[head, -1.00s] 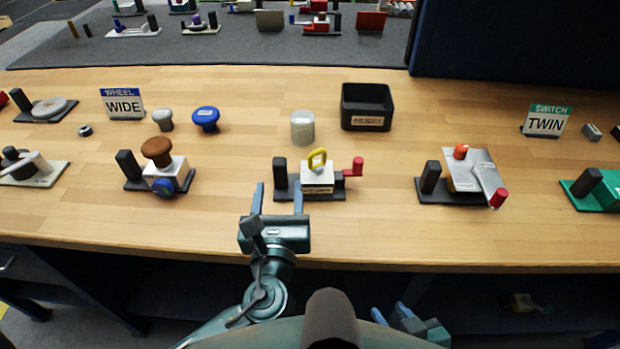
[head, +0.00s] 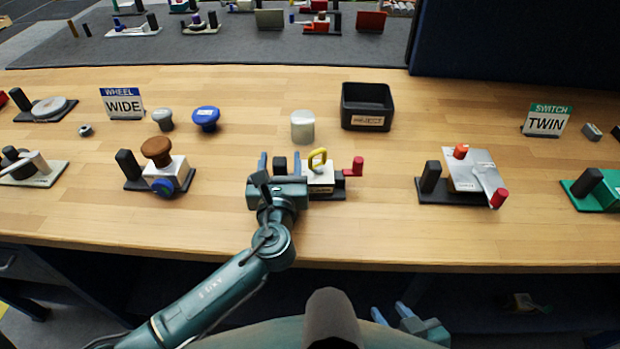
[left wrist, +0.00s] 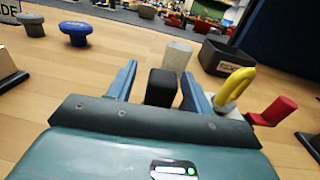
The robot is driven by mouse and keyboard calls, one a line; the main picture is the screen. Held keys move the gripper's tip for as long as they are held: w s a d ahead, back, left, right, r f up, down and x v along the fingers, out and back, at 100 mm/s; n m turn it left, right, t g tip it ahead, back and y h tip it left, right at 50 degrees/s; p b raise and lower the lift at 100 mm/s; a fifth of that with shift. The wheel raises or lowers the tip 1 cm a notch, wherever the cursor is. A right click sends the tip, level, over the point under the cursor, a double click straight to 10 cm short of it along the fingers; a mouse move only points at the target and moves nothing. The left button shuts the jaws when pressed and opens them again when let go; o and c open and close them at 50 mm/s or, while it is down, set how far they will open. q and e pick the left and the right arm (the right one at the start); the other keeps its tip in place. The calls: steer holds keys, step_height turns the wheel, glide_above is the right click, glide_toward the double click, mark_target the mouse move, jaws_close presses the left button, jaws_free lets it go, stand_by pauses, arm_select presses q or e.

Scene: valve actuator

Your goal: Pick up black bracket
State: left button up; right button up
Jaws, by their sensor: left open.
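The black bracket, a dark base with an upright black post (head: 280,164), stands on the bench. A white block (head: 318,180) with a yellow loop handle (head: 317,158) and a red-knobbed lever (head: 356,165) sits on its base. My left gripper (head: 281,160) is open, with its fingers on either side of the post. In the left wrist view the post (left wrist: 161,87) shows between the fingers (left wrist: 158,70), nearer the right one; contact cannot be told. The gripper hides the left end of the base. My right gripper (head: 390,312) is open and empty below the bench edge.
A grey cylinder (head: 302,127) and a black bin (head: 366,107) stand behind the bracket. A brown-knobbed device (head: 158,168) is to the left and a silver lever device (head: 470,175) to the right.

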arm_select(q)
steer(key=shift+w, duration=0.45)
jaws_close()
steer(key=shift+r, duration=0.1)
